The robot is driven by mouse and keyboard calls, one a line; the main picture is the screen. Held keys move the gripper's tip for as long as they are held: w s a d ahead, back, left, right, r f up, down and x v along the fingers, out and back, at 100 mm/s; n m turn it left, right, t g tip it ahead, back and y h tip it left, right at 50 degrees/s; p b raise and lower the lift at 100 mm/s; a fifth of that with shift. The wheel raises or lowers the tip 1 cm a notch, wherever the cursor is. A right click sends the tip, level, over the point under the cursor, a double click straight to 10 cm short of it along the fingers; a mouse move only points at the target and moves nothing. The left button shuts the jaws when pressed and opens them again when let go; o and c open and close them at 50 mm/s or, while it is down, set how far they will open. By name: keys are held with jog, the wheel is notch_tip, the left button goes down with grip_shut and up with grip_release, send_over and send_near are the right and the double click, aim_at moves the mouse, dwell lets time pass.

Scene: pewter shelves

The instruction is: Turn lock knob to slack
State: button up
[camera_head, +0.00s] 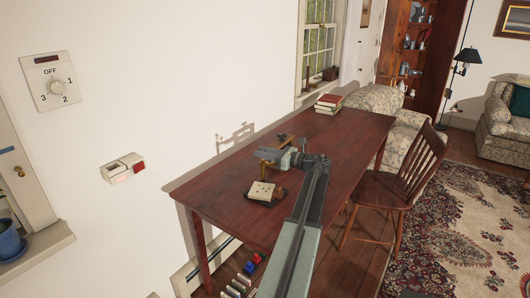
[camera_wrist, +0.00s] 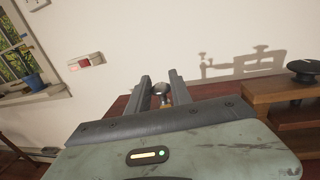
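No knob in view carries readable "lock" or "slack" wording. In the wrist view, a small round metallic knob (camera_wrist: 161,88) on a brass-coloured part shows between the fingers of my gripper (camera_wrist: 161,77). The fingers stand apart, and I cannot tell whether they touch it. A black round knob (camera_wrist: 304,66) on a wooden piece (camera_wrist: 262,92) is at the right, apart from the fingers. In the head view, my gripper (camera_head: 268,157) is over the table, with brass-coloured parts beside it. These are small and partly hidden by my gripper.
The dark red table (camera_head: 225,190) holds a pale square block (camera_head: 262,190) on a dark tray and stacked books (camera_head: 328,102). A wooden chair (camera_head: 395,188) stands right.

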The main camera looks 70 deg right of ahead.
jog(key=o, duration=0.3)
jog(key=s, duration=0.7)
jog(key=shift+s+a, duration=0.35)
jog(key=shift+a, duration=0.1)
